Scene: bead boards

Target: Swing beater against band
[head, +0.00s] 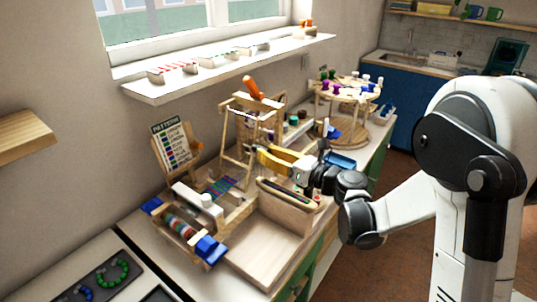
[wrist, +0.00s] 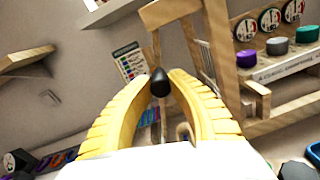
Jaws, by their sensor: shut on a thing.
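The wooden loom stands on the bench in the head view. Its upright frame, which looks like the beater (head: 236,135), rises over the woven blue and multicoloured band (head: 222,186). My gripper (head: 262,158) has yellow fingers and reaches in from the right at the frame. In the wrist view my gripper (wrist: 161,88) is shut around a black-tipped knob (wrist: 160,80) on a thin stem. Whether this knob belongs to the beater is hard to tell. Part of the band (wrist: 149,137) shows behind the fingers. The frame (wrist: 212,55) shows to the right, tilted in this view.
A pattern card (head: 175,142) stands behind the loom on the left. A wooden tray (head: 268,245) is at the bench front. A round peg stand (head: 345,95) is farther back. A rack with coloured jars (wrist: 277,45) stands right of my gripper in the wrist view.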

